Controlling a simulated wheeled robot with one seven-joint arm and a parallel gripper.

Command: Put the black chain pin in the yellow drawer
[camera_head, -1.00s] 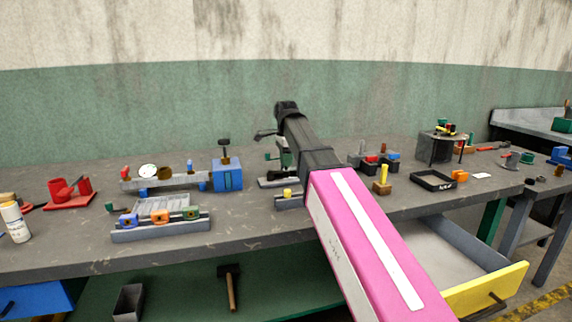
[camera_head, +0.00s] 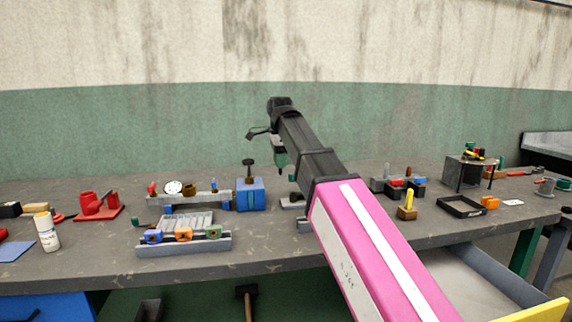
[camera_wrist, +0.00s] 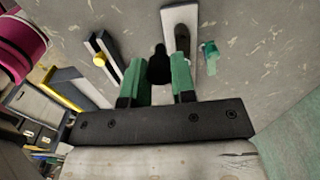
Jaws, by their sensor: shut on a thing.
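My gripper (camera_wrist: 160,84) has green fingers and is shut on the black chain pin (camera_wrist: 158,66), a small dark piece between the fingertips in the wrist view. In the head view my gripper (camera_head: 281,160) is above the workbench, partly hidden by my arm, and the pin cannot be made out. The yellow drawer (camera_head: 535,312) stands open below the bench at the lower right. Its grey inside (camera_head: 470,285) looks empty where it shows. My arm covers its left part, and the frame's bottom edge cuts off its front.
The workbench (camera_head: 90,270) holds a grey rack (camera_head: 185,246), a blue block (camera_head: 250,195), red parts (camera_head: 95,205), a white bottle (camera_head: 47,232) and a black tray (camera_head: 461,206). A wooden block with a yellow peg (camera_head: 407,207) stands near the edge by the drawer.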

